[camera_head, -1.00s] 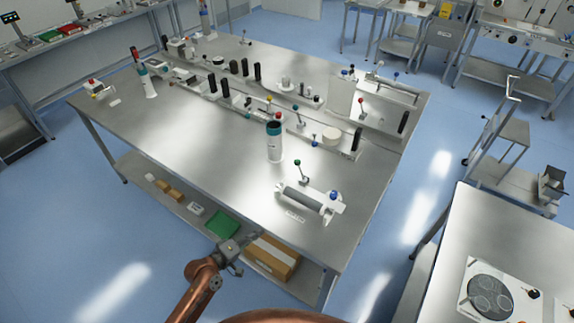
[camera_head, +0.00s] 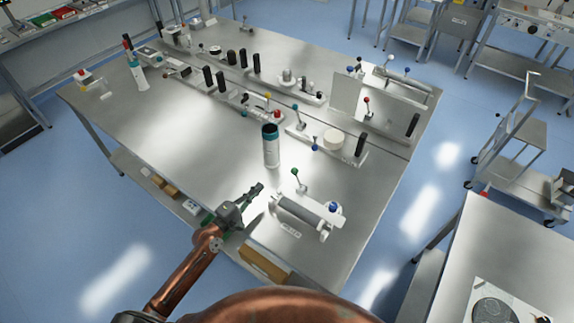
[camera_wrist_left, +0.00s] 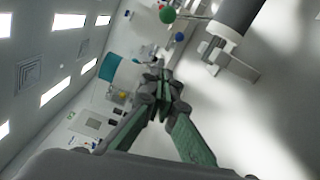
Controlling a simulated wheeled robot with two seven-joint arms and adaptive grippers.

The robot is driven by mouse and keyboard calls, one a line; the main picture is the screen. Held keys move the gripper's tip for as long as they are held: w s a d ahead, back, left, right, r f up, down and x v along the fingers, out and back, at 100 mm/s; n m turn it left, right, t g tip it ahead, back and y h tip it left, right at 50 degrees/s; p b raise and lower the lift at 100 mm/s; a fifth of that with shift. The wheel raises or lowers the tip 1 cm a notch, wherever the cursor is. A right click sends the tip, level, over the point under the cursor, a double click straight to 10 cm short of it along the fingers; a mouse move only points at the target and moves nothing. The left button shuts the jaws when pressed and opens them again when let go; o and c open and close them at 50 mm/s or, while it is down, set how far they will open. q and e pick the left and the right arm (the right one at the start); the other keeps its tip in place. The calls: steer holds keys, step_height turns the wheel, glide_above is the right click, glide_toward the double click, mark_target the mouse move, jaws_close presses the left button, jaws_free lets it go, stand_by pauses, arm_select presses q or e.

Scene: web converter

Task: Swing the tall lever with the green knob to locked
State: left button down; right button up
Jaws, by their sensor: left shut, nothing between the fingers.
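The tall lever with the green knob (camera_head: 295,172) stands at the near end of the steel table, on a white unit with a grey roller (camera_head: 298,210). Its thin rod rises from the unit and leans a little. The green knob also shows at the top of the left wrist view (camera_wrist_left: 167,15), with the dark roller (camera_wrist_left: 235,14) beside it. My left gripper (camera_head: 258,188) is shut and empty, left of the roller unit and apart from the lever. Its fingers show closed together in the left wrist view (camera_wrist_left: 162,88). My right gripper is not in view.
A blue knob (camera_head: 334,207) sits at the right end of the roller unit. A white and teal cylinder (camera_head: 271,147) stands upright behind my left gripper. Several other levers and black posts stand farther back. The table (camera_head: 180,130) is bare to the left.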

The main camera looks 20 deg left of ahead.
arm_select(q)
steer(key=shift+w+a, duration=0.1)
steer(key=shift+w, duration=0.05)
steer(key=shift+r, duration=0.15)
steer(key=shift+w+d, duration=0.1)
steer(key=shift+d, duration=0.1)
steer(key=w+d+p, duration=0.4)
steer(key=w+d, duration=0.3)
steer(key=w, duration=0.1)
steer(key=shift+w+d+r, duration=0.15)
steer(key=shift+d+r, duration=0.15)
steer(key=shift+r, duration=0.05)
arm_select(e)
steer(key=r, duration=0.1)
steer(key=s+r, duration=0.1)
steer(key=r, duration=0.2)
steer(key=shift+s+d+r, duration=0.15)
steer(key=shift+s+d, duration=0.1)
arm_select(q)
steer(key=shift+d+r, duration=0.1)
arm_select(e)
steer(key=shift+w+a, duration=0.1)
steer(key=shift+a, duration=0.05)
